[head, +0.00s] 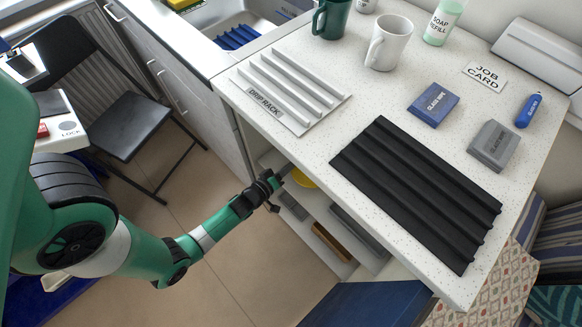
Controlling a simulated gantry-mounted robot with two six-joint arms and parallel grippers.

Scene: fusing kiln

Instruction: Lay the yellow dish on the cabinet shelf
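The yellow dish (304,179) shows as a small yellow patch just under the counter's front edge, inside the open cabinet. The rest of it is hidden by the countertop. My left gripper (284,174) reaches in from the left to the cabinet opening, its tip beside the dish. I cannot tell whether its fingers are closed on the dish or apart from it. The cabinet shelf (318,203) is pale and partly seen below the counter, and I cannot tell whether the dish touches it. My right gripper is not in view.
The speckled countertop (330,125) overhangs the cabinet. On it are a white drip rack (285,92), a black ridged mat (415,190), mugs and small boxes. Grey and brown items (332,241) stand low in the cabinet. A black folding chair (130,122) stands at left; the floor between is clear.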

